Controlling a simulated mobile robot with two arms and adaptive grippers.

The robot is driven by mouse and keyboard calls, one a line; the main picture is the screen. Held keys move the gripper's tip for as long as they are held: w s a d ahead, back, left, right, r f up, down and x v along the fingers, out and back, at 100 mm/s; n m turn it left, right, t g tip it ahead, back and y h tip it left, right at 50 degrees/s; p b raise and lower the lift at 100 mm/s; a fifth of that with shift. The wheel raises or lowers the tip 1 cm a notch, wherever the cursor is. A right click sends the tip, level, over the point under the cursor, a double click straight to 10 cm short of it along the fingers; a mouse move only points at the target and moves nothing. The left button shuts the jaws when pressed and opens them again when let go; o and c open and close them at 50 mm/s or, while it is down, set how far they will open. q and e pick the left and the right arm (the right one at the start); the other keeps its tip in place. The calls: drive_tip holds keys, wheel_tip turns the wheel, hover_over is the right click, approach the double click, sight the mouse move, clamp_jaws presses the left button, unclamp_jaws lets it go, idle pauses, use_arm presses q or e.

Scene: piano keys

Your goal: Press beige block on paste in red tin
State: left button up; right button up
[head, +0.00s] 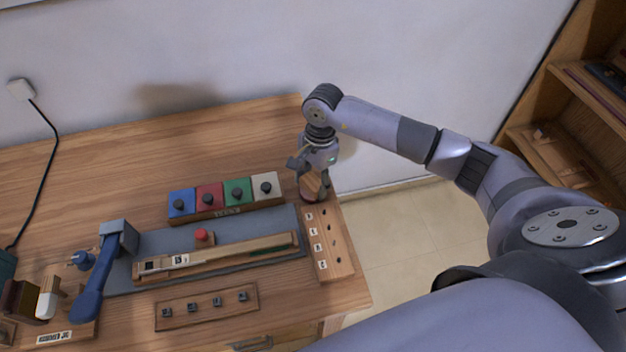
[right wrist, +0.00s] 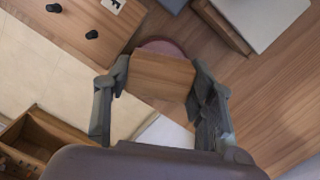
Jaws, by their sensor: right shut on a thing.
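My right gripper (head: 313,187) is at the right end of the wooden bench, pointing down. It is shut on a wood-coloured beige block (right wrist: 162,75), which sits between both fingers in the right wrist view. A dull red round thing (right wrist: 162,47), perhaps the red tin, shows partly behind the block there. Its red edge also shows low by the fingers in the head view (head: 309,197). The block hides most of it, and I cannot see paste or tell whether the block touches it. My left gripper is not in view.
A row of blue, red, green and white blocks with black knobs (head: 225,213) stands left of the gripper. A labelled peg board (head: 330,262) lies just in front. A blue-handled tool (head: 92,285) is at left. The bench's back left is clear.

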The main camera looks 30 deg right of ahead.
sight(313, 181)
drive_tip(key=shift+s, duration=0.1)
idle(0.3)
drive_tip(key=shift+r+p, duration=1.75)
drive_tip(key=shift+r, duration=1.7)
